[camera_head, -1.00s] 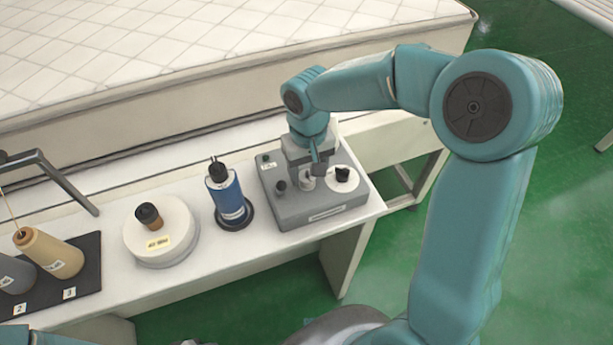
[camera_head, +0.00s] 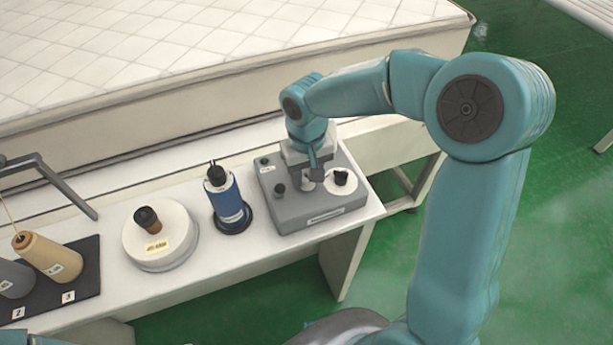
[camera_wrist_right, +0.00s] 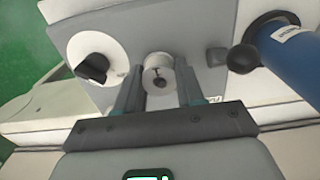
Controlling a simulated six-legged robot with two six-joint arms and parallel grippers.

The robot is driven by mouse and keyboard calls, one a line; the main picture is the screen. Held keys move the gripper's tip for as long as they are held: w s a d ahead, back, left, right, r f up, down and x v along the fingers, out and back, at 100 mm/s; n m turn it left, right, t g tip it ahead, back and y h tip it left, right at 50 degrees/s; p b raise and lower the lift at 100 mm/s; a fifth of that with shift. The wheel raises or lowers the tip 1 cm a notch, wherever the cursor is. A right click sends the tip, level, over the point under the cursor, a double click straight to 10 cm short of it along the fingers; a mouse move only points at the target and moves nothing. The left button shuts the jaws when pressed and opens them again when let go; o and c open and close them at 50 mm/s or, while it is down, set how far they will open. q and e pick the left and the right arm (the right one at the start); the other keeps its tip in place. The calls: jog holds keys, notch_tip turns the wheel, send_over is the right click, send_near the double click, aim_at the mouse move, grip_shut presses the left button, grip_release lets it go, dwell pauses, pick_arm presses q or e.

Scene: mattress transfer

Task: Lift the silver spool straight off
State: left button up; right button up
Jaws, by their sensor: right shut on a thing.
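The silver spool (camera_wrist_right: 158,76) is a small pale cylinder with a dark centre, seen in the right wrist view. It stands between the two fingers of my right gripper (camera_wrist_right: 160,92), which is shut on it. In the head view my right gripper (camera_head: 312,176) points down over the grey machine box (camera_head: 293,215), and its fingers mostly hide the spool. I cannot tell whether the spool still touches the box. My left gripper is out of view.
A white dial with a black knob (camera_head: 341,178) sits on the box, right of my gripper. A blue cylinder (camera_head: 229,200) stands just left of the box. Further left are a round white base (camera_head: 165,250) and a tan cone (camera_head: 48,256). A mattress (camera_head: 200,50) lies behind.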

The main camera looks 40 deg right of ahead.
notch_tip(320, 180, up, 19)
jog(key=p, duration=0.1)
dwell(0.4)
